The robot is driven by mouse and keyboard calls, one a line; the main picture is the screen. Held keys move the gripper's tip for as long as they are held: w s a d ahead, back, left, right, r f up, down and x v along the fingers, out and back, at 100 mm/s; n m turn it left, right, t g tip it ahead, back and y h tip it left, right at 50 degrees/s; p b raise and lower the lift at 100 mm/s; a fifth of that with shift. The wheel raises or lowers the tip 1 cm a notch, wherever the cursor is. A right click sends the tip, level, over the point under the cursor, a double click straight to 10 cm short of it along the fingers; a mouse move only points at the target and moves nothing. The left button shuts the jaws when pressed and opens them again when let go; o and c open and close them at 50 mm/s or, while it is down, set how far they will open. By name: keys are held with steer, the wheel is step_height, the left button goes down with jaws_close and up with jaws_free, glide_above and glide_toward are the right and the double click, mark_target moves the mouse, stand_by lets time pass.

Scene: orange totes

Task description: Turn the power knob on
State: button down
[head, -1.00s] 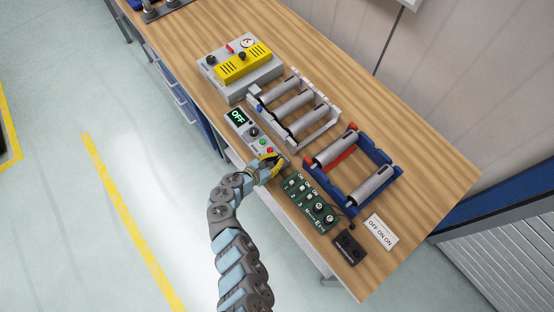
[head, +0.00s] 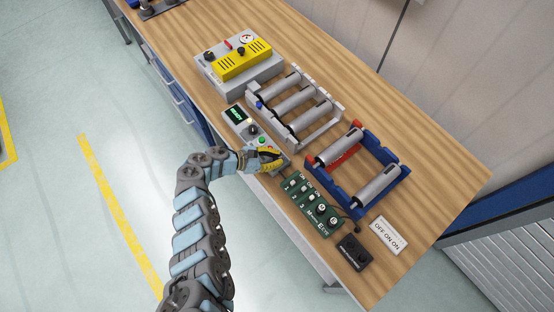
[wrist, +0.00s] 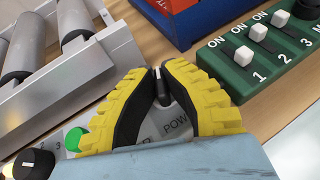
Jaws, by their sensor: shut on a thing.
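The grey control box (head: 251,134) stands at the table's front edge, with a small dark display (head: 236,115) lit with green text too small to read surely. My gripper (head: 280,154), with yellow-and-black fingers, is at the box's near right end. In the wrist view the fingers (wrist: 161,78) are shut on the power knob (wrist: 161,92), a dark knob with a pale line on top. A partly covered label reading "POW" shows beside it. The fingers hide much of the knob. A green button (wrist: 74,139) and a black knob (wrist: 35,163) show left of the fingers.
A green switch panel (head: 310,202) lies close right of my gripper. A grey roller rack (head: 318,127) and a blue-and-red roller rack (head: 349,196) stand behind. A grey box with a yellow cover (head: 240,62) is at the back left. Bare wood lies behind the racks.

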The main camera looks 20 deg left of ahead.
steer(key=shift+f+m+g+h+b, duration=0.1)
steer(key=shift+m+g+h+b, duration=0.65)
steer(key=shift+b, duration=1.4)
steer(key=shift+f+m+g+h+b, duration=0.1)
steer(key=shift+m+g+h+b, duration=0.15)
steer(key=shift+m+g+b, duration=1.45)
steer(key=shift+r+b, duration=0.2)
steer(key=shift+b, duration=1.15)
steer(key=c, duration=1.1)
jaws_free()
steer(key=shift+d, duration=0.1)
steer(key=shift+c, duration=0.2)
steer(key=shift+r, duration=0.1)
steer(key=shift+w+r, duration=0.1)
steer(key=shift+r, duration=4.85)
